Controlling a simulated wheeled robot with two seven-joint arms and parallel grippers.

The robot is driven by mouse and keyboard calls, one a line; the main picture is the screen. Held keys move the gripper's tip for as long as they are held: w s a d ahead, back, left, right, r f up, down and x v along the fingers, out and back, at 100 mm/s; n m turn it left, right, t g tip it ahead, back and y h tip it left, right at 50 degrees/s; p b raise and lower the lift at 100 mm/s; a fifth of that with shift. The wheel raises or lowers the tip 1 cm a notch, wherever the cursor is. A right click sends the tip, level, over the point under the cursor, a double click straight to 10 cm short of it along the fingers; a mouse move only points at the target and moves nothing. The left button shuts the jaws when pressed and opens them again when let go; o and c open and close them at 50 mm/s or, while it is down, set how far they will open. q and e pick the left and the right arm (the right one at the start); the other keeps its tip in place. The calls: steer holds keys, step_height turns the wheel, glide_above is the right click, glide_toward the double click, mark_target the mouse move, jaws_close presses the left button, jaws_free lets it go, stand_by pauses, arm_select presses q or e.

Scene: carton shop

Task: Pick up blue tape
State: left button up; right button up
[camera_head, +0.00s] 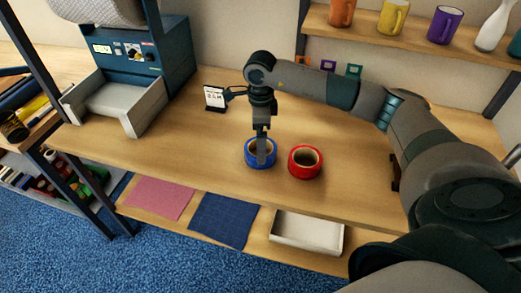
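A roll of blue tape (250,161) lies flat on the wooden workbench (340,180). My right gripper (262,150) points down at it from above. A grey finger overlaps the roll's hole and near rim and hides part of them. I cannot tell whether the fingers grip the roll's wall. The roll appears to rest on the bench. My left gripper is not in view.
A roll of red tape (293,166) lies close to the right of the blue one. A small white sign (214,98) stands behind left. A blue machine (165,60) with a grey tray (120,108) is at left. Cups, including a yellow one (392,17), stand on the shelf.

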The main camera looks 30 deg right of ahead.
stand_by(0.3)
steer(key=shift+w+f+p, duration=0.1)
steer(key=shift+f+p, duration=0.3)
steer(key=shift+p, duration=0.15)
step_height(320, 180, down, 3)
steer(key=shift+w+d+p, duration=0.15)
steer(key=shift+p, duration=0.75)
steer(key=shift+f, duration=0.75)
steer(key=shift+c, duration=0.6)
steer(key=c, duration=1.1)
